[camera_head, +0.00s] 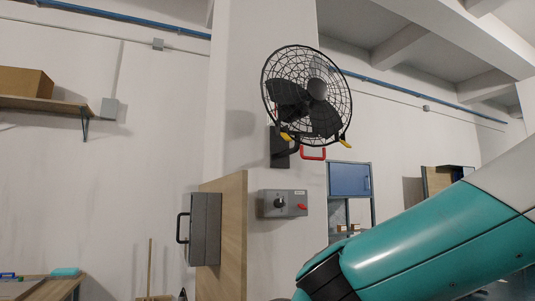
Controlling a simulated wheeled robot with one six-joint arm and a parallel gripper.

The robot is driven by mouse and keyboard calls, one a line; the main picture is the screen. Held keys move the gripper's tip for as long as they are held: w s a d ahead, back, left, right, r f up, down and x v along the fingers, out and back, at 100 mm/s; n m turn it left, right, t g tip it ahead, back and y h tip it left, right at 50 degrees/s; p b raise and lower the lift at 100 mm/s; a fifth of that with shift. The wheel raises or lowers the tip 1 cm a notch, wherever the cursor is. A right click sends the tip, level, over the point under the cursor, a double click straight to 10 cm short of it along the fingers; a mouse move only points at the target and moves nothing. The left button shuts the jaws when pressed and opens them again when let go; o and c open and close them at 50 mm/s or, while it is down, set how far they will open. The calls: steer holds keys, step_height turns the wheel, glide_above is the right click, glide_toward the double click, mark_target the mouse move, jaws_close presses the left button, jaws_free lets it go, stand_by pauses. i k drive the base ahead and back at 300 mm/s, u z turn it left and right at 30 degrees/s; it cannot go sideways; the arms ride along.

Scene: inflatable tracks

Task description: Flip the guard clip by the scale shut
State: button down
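A black wall fan with a round wire guard (307,92) hangs on the pillar. A yellow clip (286,137) sits at the guard's lower left rim, near the black wall bracket (279,148). Another yellow clip (346,143) sticks out at the lower right rim. Both are too small to tell whether they are open or shut. I cannot make out a scale by either clip. A red U-shaped bar (313,154) hangs below the guard between them. My gripper is not in view; only my teal and white arm crosses the lower right.
A grey control box (282,203) with a black knob and red switch is on the wall below the fan. A wooden panel (234,235) with a grey handled box (204,229) projects at its left. A blue cabinet (349,179) stands behind at right. Space before the fan looks clear.

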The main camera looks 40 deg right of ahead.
mark_target(284, 135)
steer(key=z, duration=0.45)
steer(key=i, duration=0.9)
steer(key=z, duration=0.65)
